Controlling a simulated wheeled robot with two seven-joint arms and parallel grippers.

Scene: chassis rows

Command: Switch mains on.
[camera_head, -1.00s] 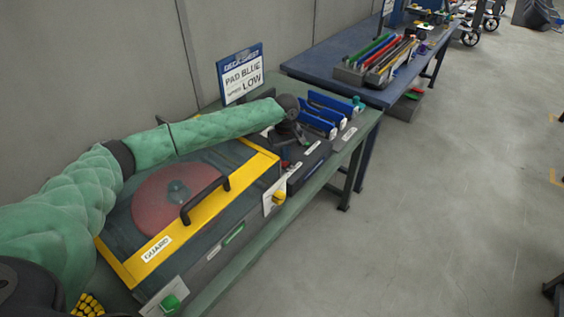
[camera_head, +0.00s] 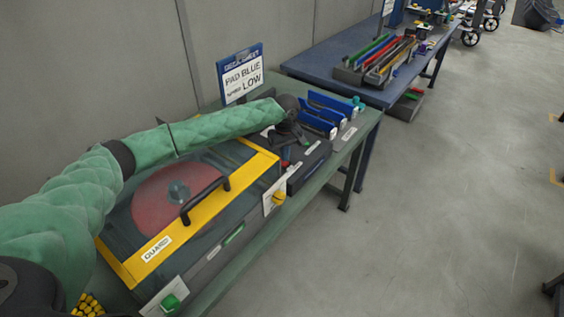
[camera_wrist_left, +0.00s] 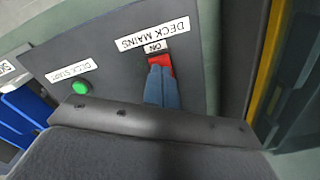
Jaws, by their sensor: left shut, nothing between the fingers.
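The mains switch (camera_wrist_left: 159,61) is a red rocker on a dark panel (camera_wrist_left: 110,60) in the left wrist view, under labels reading "DECK MAINS" and "ON". My left gripper (camera_wrist_left: 161,72) is shut and empty, its blue-grey fingertips right at the red rocker and covering its lower part. I cannot tell whether they press it. In the head view my left gripper (camera_head: 290,141) points down at the panel beyond the yellow-framed guard, and the switch is mostly hidden there. My right gripper is not in view.
A green "DECK START" button (camera_wrist_left: 81,88) sits beside the switch. The guard (camera_head: 200,215) with a black handle covers a red disc. Blue holders (camera_head: 318,118) stand behind the panel, and a sign (camera_head: 242,74) reads "PAD BLUE LOW".

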